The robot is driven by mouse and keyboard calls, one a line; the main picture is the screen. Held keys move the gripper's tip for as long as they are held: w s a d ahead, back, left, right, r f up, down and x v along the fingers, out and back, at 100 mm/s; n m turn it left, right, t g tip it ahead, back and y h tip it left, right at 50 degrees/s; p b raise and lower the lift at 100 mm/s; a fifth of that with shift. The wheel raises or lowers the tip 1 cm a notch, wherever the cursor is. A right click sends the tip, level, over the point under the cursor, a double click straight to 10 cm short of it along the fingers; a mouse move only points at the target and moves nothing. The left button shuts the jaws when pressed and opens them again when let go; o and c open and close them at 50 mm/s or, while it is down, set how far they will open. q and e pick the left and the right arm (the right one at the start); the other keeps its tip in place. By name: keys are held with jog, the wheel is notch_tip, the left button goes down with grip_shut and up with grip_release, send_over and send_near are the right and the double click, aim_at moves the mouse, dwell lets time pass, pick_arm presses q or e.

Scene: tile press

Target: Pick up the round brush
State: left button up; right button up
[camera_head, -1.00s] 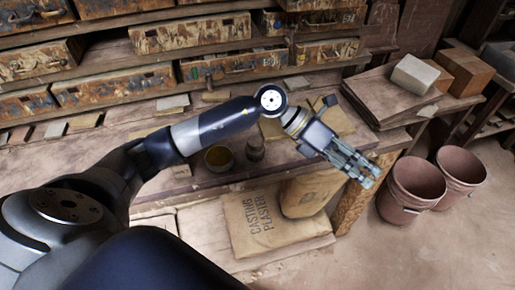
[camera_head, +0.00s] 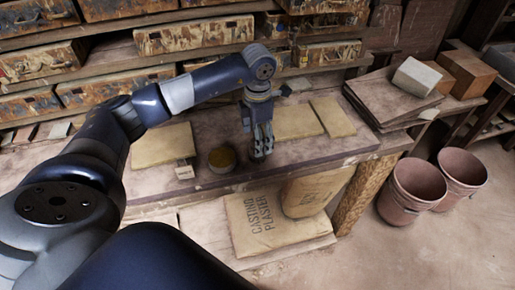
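My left gripper (camera_head: 262,150) points straight down over the workbench, its fingers low at the spot of the round brush (camera_head: 257,154). The brush is a small dark brown thing standing near the bench's front edge, mostly hidden behind the fingers. The fingers seem to be beside or around it; I cannot tell whether they touch it or how far they are closed. My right gripper is not in view.
Flat yellowish tiles lie on the bench (camera_head: 310,150), at the left (camera_head: 160,146) and right (camera_head: 332,117). A small labelled block (camera_head: 184,170) stands left of the bowl. Stacked boards (camera_head: 385,100) lie at the right end. Drawers line the back; two buckets (camera_head: 415,190) stand on the floor.

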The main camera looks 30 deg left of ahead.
pick_arm(q)
jog(key=shift+f+p, duration=0.3)
notch_tip(320, 180, down, 4)
jog(key=shift+w+r+p, duration=0.15)
jog(key=shift+p, duration=0.75)
jog(key=shift+a+f, duration=0.1)
jog(key=shift+f, duration=0.4)
jog(key=c, duration=1.2)
